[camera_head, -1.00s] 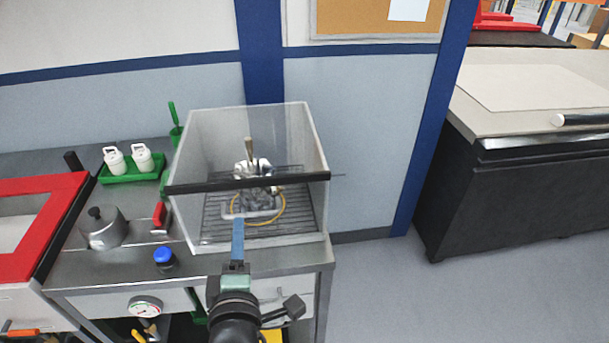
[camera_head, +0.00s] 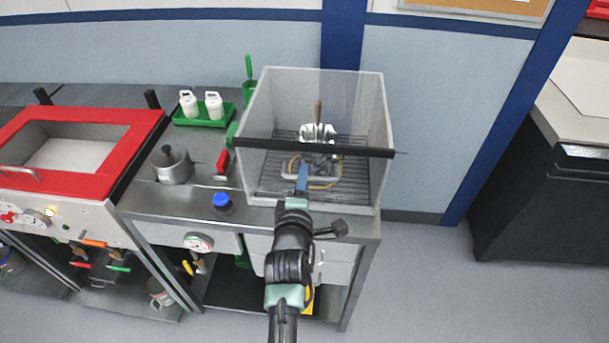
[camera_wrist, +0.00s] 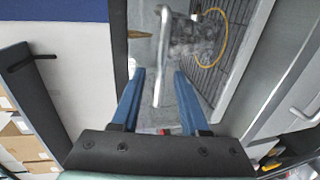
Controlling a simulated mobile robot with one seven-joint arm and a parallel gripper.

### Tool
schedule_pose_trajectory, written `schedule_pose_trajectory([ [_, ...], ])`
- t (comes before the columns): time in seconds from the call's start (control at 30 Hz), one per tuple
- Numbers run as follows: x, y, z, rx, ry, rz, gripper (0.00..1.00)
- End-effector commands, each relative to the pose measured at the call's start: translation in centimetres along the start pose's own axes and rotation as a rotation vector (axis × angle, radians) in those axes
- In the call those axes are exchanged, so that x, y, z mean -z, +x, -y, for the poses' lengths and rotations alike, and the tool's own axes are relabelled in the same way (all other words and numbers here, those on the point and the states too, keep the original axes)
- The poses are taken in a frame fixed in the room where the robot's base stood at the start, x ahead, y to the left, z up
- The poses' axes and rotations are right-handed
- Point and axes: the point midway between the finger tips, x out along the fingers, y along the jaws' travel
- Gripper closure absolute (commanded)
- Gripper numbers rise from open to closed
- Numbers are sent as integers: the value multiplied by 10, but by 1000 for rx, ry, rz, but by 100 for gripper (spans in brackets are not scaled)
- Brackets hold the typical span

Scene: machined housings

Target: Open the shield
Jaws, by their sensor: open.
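The shield (camera_head: 262,112) is a clear box-like cover on the steel bench, with a black bar (camera_head: 310,147) across its front. Behind its clear panels are a metal fixture (camera_head: 318,135), a yellow loop and a dark grate. My gripper (camera_head: 302,168) is at the front of the shield, its blue fingers just below the bar in the head view; I cannot tell whether they touch it. In the wrist view my gripper (camera_wrist: 158,74) is open, with nothing clearly held between the fingers. A pale curved rod and the yellow loop (camera_wrist: 222,50) show beyond the fingertips.
Left of the shield are a red handle (camera_head: 223,162), a blue-capped item (camera_head: 222,201), a metal pot (camera_head: 172,166) and a green tray (camera_head: 205,116) with white bottles. A red-framed machine (camera_head: 75,150) stands at far left. Open floor (camera_head: 430,270) lies to the right.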

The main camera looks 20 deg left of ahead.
Motion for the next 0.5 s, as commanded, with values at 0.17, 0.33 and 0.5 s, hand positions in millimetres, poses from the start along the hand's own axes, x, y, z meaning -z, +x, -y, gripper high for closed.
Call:
schedule_pose_trajectory([
  [0.17,0,14,0,0,0,1,55],
  [0.33,0,18,0,-1,1,0,55],
  [0.5,0,18,0,-1,1,0,55],
])
